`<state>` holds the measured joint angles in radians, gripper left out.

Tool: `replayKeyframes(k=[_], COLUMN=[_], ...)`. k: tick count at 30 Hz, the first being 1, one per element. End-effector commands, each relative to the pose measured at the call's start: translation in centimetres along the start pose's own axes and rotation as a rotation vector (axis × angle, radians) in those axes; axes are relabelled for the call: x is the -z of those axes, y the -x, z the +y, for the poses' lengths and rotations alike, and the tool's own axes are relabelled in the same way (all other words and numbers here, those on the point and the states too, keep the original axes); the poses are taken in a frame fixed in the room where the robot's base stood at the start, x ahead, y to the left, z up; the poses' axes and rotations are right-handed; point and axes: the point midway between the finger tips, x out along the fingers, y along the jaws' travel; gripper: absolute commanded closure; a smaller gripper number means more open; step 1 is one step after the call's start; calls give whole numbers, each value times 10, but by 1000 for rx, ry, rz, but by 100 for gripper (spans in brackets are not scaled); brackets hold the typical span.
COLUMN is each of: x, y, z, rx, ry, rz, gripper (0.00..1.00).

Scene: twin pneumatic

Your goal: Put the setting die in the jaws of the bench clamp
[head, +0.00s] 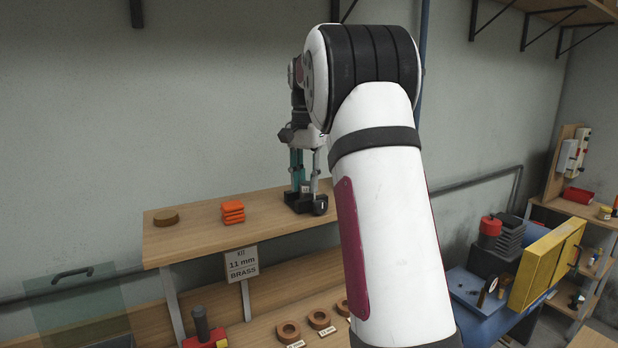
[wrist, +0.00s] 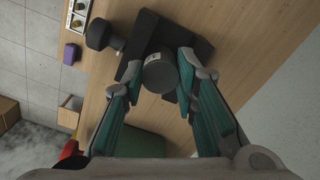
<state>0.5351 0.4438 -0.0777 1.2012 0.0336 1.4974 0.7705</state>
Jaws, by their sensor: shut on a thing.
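The setting die appears to be the short dark grey cylinder (wrist: 158,74) with a small pale label, seen between my fingers in the wrist view. My gripper (wrist: 161,68) is shut on it, with one teal finger pad on each side. The black bench clamp (wrist: 148,32), with a round knob at its left, lies right behind the die in the wrist view. In the head view the clamp (head: 305,204) stands on the upper wooden shelf, and my gripper (head: 304,180) points down just over it. Whether the die sits between the clamp's jaws or above them, I cannot tell.
On the upper shelf (head: 195,235), left of the clamp, are an orange stack (head: 233,211) and a brown disc (head: 166,217). A kit sign (head: 241,263) hangs at the shelf's front. Brown rings (head: 319,318) lie on the lower surface. A yellow panel (head: 545,265) stands far right.

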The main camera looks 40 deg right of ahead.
Motion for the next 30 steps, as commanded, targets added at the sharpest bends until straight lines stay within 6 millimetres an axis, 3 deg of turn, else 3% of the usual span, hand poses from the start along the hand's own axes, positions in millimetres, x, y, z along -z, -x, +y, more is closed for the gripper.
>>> replayKeyframes(k=[10,11,13,23,30], x=[0,0,0,0,1], y=[-4,-4,-4,-2,26], z=[-1,-1,-1,-1,-4], rx=[0,-1,0,1,4], ry=[0,0,0,0,-1], rz=[-1,-1,-1,0,4], gripper=[100,66,53,53,53])
